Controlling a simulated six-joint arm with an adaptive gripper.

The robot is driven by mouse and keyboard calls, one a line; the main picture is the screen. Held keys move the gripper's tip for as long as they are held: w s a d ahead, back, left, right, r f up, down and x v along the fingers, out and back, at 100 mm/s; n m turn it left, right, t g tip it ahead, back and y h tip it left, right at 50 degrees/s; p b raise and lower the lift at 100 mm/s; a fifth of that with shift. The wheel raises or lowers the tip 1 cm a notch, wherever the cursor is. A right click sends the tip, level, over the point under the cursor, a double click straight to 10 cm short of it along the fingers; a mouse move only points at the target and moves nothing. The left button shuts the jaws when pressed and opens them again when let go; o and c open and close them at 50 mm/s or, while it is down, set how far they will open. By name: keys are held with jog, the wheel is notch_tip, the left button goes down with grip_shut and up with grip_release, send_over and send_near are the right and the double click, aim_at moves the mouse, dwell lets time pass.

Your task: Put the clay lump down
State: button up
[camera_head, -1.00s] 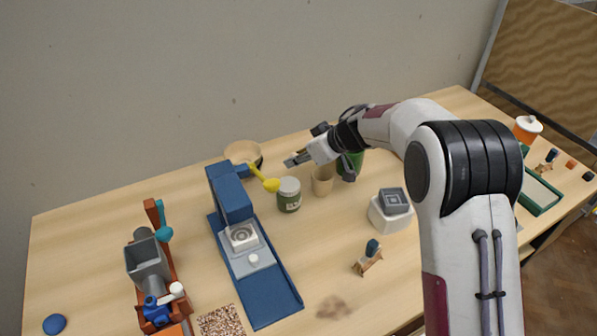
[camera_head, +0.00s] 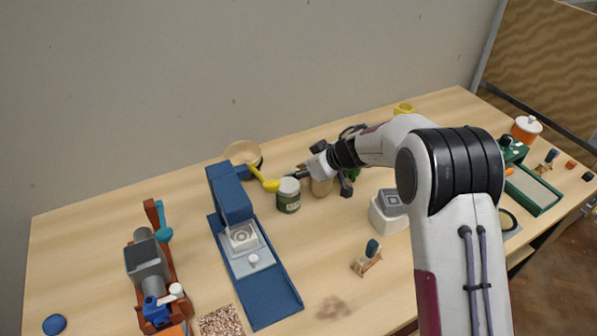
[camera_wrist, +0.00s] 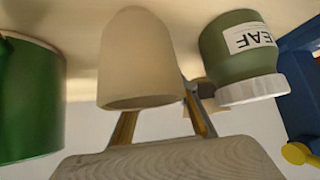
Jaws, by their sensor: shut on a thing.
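My gripper (camera_head: 300,174) is low over the back middle of the table, beside a tan cup (camera_head: 321,188) and a green jar with a white lid (camera_head: 289,196). In the wrist view, which is upside down, its two yellowish fingers (camera_wrist: 160,124) reach in behind the cup (camera_wrist: 140,65). The gripper is shut on the clay lump, but the lump cannot be clearly made out; the cup covers the space between the fingertips. I cannot tell whether the lump touches anything.
The labelled jar (camera_wrist: 240,50) and a green container (camera_wrist: 28,100) flank the cup closely. A white box (camera_head: 388,216) stands right.

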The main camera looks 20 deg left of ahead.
jog(key=shift+f, duration=0.15)
jog(key=o, duration=1.2)
jog(key=shift+v, duration=6.1)
jog(key=shift+w, duration=0.1)
